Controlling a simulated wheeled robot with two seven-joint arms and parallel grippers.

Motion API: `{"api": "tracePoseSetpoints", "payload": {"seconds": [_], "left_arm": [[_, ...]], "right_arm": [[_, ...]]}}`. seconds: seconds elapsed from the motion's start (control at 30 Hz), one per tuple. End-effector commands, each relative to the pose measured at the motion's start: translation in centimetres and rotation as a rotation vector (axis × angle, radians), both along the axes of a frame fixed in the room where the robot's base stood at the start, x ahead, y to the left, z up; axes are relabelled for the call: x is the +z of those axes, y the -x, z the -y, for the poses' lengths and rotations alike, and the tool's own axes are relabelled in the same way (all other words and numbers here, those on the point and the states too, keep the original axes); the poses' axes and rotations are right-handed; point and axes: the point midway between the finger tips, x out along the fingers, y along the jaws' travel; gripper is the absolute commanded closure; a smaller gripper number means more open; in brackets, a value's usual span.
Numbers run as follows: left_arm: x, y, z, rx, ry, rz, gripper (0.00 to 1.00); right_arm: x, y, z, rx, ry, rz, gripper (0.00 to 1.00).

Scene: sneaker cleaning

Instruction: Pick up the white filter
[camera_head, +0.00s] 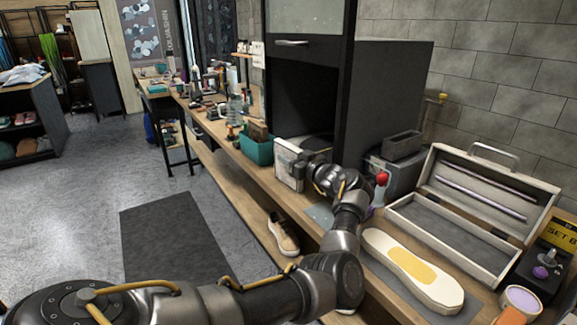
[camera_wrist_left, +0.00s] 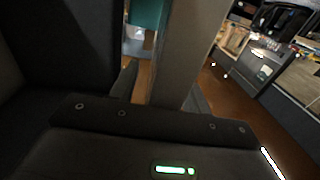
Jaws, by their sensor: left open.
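The white filter (camera_head: 287,166), a pale box-like panel, stands upright on the wooden bench in the head view, left of the dark cabinet's base. My left gripper (camera_head: 304,170) is right at it, reaching in from the right side, with its jaws open. In the left wrist view, a grey-brown upright slab (camera_wrist_left: 178,55), apparently the filter seen edge-on, rises between the open fingers (camera_wrist_left: 160,88). I cannot tell whether either finger touches it. The gripper partly hides the filter's right side in the head view. My right gripper is not in view.
A teal bin (camera_head: 257,150) stands just behind the filter. The tall black cabinet (camera_head: 395,100) rises close to its right. A white insole-shaped piece (camera_head: 412,268) and an open case (camera_head: 455,238) lie nearer on the bench. A sneaker (camera_head: 283,234) sits on the lower shelf.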

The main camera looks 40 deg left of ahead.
Motion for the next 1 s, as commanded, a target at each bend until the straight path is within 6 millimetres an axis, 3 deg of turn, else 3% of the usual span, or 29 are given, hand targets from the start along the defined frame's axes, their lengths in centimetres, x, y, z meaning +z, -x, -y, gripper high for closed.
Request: {"api": "tracePoseSetpoints", "payload": {"seconds": [0.07, 0.43, 0.77, 1.0], "left_arm": [[0.0, 0.0, 0.0, 0.000, 0.000, 0.000, 0.53], [0.0, 0.0, 0.1, 0.000, 0.000, 0.000, 1.00], [0.3, 0.0, 0.1, 0.000, -0.001, 0.001, 1.00], [2.8, 0.0, 0.0, 0.000, -0.002, 0.006, 1.00]], "right_arm": [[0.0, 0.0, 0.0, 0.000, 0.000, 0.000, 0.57], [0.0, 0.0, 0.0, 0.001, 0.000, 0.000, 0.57], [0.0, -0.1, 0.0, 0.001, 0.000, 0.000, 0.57], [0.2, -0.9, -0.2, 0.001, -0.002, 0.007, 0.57]]}}
